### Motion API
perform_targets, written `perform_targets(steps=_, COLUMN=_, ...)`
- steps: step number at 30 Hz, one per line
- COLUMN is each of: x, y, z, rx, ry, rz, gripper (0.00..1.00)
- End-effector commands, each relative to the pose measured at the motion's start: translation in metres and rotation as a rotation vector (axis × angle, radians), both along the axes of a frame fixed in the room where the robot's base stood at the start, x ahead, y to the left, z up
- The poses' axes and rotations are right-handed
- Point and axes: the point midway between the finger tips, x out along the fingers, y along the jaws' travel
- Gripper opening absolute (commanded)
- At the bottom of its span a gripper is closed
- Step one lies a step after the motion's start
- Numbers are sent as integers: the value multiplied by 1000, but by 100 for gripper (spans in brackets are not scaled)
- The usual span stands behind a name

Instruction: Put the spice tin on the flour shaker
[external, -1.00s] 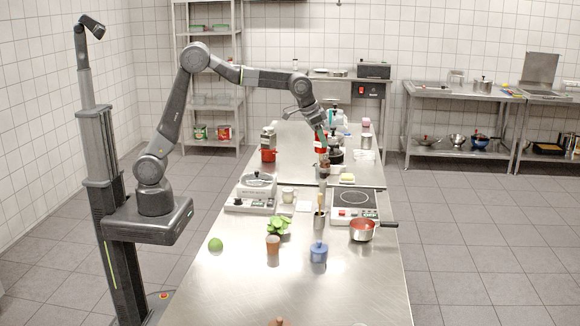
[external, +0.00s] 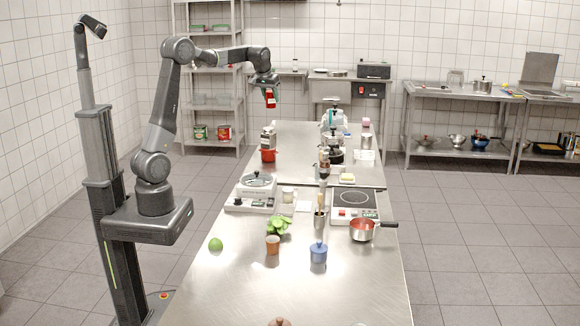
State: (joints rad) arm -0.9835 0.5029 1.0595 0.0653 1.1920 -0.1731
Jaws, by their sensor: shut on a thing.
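The spice tin (external: 270,99), red with a pale label, is held upright in the air. My gripper (external: 268,85) is shut on its upper part, high over the far left part of the counter. I cannot tell for sure which thing is the flour shaker. A steel cylinder (external: 366,141) stands at the far right of the counter. A silver object with a red lower part (external: 268,142) stands at the far left edge and appears below the tin in the picture.
A dark pot (external: 334,155) and several bottles stand on the far counter.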

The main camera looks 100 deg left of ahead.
Motion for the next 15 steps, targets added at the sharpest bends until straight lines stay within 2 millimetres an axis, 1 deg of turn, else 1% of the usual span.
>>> perform_targets(steps=1, x=-7, y=5, z=1, rx=1, ry=-1, rz=16, gripper=18)
perform_targets(steps=3, x=-13, y=9, z=0, rx=0, ry=0, rz=28, gripper=18)
perform_targets(steps=5, x=-15, y=10, z=-7, rx=-1, ry=2, rz=34, gripper=18)
perform_targets(steps=9, x=-16, y=10, z=-33, rx=-3, ry=3, rz=35, gripper=18)
perform_targets(steps=12, x=-15, y=10, z=-49, rx=-1, ry=2, rz=34, gripper=18)
perform_targets(steps=15, x=-15, y=10, z=-58, rx=0, ry=1, rz=34, gripper=18)
